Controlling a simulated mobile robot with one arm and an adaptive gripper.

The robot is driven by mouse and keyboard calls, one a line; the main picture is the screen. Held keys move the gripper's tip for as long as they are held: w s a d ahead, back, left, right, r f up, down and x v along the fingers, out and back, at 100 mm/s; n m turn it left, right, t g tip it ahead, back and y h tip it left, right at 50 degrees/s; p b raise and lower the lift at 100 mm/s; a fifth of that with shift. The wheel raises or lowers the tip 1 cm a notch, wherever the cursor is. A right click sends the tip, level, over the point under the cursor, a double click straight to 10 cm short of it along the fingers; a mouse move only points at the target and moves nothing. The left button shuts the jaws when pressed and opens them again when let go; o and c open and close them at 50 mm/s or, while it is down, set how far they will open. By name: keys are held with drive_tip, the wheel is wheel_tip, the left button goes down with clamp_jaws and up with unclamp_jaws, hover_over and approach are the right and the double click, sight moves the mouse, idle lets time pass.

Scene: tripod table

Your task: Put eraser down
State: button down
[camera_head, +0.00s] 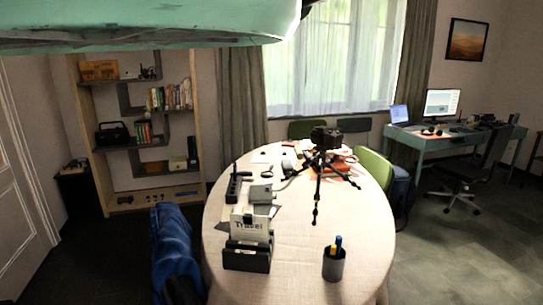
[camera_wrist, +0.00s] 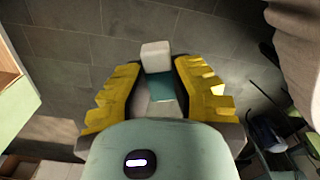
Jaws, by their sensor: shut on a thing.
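My gripper (camera_wrist: 157,68), with two yellow ridged fingers, shows in the wrist view. It is shut on the eraser (camera_wrist: 156,56), a small block with a white end and a teal part below it. The white end sticks out a little past the fingertips. Behind the eraser, the wrist view shows dark floor tiles, with no surface touching it. In the head view the round table (camera_head: 290,278) stands ahead under a pale cloth. The gripper and the eraser do not show in the head view.
A black camera tripod (camera_head: 318,170) stands on the table's far part. A pen cup (camera_head: 334,265) and a dark box with a "Travel" item (camera_head: 247,256) are near the front. Cloth between them is bare. A blue item (camera_head: 174,250) is left of the table, a green chair (camera_head: 374,168) right.

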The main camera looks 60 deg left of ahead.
drive_tip(key=shift+w+r+p, duration=0.25)
drive_tip(key=shift+r+p, duration=0.2)
drive_tip(key=shift+r, duration=0.55)
drive_tip(key=r+p, duration=0.1)
drive_tip(key=r, duration=0.1)
drive_tip(key=r+p, duration=0.2)
drive_tip(key=r, duration=0.1)
drive_tip(key=shift+w+a, duration=0.2)
drive_tip(key=shift+w+f, duration=0.1)
drive_tip(key=shift+f, duration=0.05)
drive_tip(key=shift+a+r+p, duration=0.15)
drive_tip(key=shift+r+p, duration=0.4)
drive_tip(key=shift+r, duration=0.35)
drive_tip(key=s+a+r+p, duration=0.1)
drive_tip(key=a+r+p, duration=0.2)
drive_tip(key=r+p, duration=3.4)
wheel_tip(320, 180, up, 21)
drive_tip(key=shift+r, duration=0.2)
drive_tip(key=shift+a+f, duration=0.15)
